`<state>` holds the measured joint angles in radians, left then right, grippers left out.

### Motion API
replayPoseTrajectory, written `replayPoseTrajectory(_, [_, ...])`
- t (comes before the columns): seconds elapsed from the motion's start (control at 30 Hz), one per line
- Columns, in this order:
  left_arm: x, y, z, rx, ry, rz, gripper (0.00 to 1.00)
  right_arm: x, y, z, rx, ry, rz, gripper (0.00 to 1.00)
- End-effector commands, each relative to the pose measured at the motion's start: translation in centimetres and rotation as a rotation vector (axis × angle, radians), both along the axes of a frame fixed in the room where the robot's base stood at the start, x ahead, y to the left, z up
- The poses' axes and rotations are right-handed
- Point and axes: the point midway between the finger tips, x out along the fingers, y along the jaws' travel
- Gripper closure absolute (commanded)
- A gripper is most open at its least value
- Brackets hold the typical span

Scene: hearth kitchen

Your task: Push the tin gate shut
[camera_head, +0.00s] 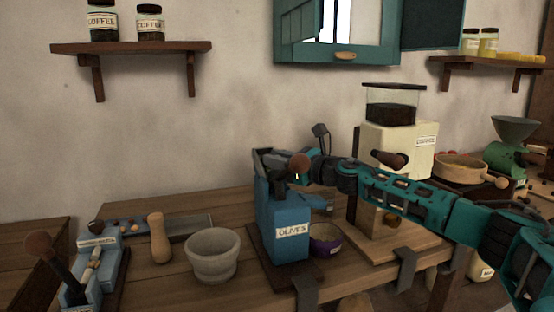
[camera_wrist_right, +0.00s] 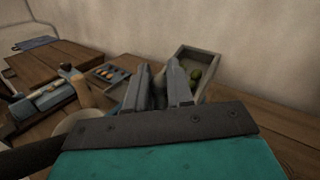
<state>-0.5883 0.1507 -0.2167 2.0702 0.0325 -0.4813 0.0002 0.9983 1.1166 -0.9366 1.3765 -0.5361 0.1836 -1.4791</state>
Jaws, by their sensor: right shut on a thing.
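A blue tin-like stand labelled OLIVES (camera_head: 290,233) stands upright on a dark board on the bench. Its open top holds green olives, and the grey-walled top tray (camera_wrist_right: 210,58) shows in the right wrist view. A lever with a round brown knob (camera_head: 299,162) rises at its upper right. My right gripper (camera_head: 314,166) is at this upper right side, close behind the knob. Its fingers (camera_wrist_right: 160,85) are close together beside the olive tray; what they grip is hidden. I cannot clearly make out a gate or its position. My left gripper is not in view.
A purple bowl (camera_head: 325,240) sits right of the stand. A grey mortar (camera_head: 212,255) and a wooden pestle (camera_head: 159,238) stand to its left. A cream grinder (camera_head: 393,143) stands behind my right arm. Blue tools fill the bench's left end.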

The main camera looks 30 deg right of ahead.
Motion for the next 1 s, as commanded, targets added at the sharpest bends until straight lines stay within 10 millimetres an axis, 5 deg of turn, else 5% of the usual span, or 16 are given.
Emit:
replayPoseTrajectory(0.13, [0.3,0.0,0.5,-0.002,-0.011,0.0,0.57,0.0,0.1,-0.5,-0.003,0.012,0.004,1.0])
replayPoseTrajectory(0.17, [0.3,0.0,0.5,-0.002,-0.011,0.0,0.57,0.0,0.1,-0.6,-0.003,0.012,0.004,0.77])
replayPoseTrajectory(0.4, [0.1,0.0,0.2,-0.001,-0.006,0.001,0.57,0.0,0.1,-0.4,-0.002,0.01,0.003,0.55])
replayPoseTrajectory(0.73, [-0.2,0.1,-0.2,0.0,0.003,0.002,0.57,-0.5,-0.2,-0.4,-0.003,0.008,0.0,0.55])
replayPoseTrajectory(1.0, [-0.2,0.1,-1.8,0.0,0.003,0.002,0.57,-4.4,-1.7,-0.9,-0.005,0.011,0.001,0.55])
